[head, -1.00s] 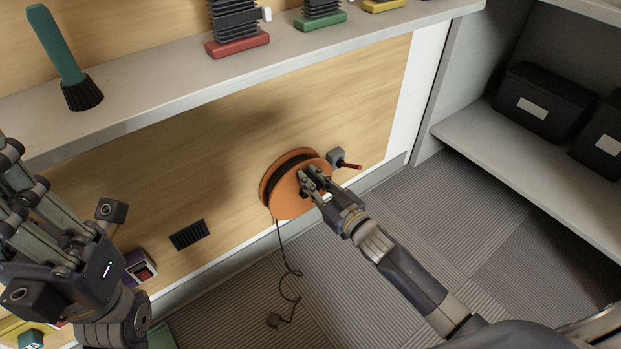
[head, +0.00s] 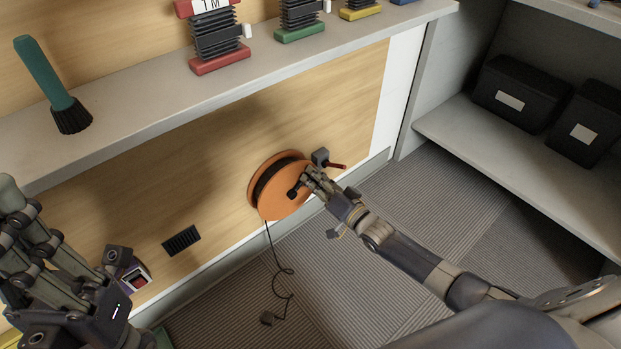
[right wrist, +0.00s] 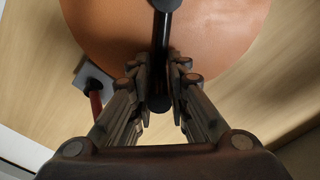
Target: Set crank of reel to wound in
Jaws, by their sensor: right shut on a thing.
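The orange reel (head: 284,204) is mounted on the wooden panel below the shelf, with dark cable on it. Its black crank (head: 294,192) shows at the hub in the head view. In the right wrist view the crank (right wrist: 161,40) is a dark bar running from the hub toward me, its end between the fingers. My right gripper (head: 309,177) is shut on the crank at the reel's upper right side; its fingers also show in the right wrist view (right wrist: 160,92). My left gripper (head: 25,215) is at the far left, away from the reel; its fingertips are unclear.
A grey block with a red lever (head: 338,166) sits just right of the reel. A cable with a plug (head: 267,318) hangs to the ribbed floor. Black bins (head: 515,95) stand at right.

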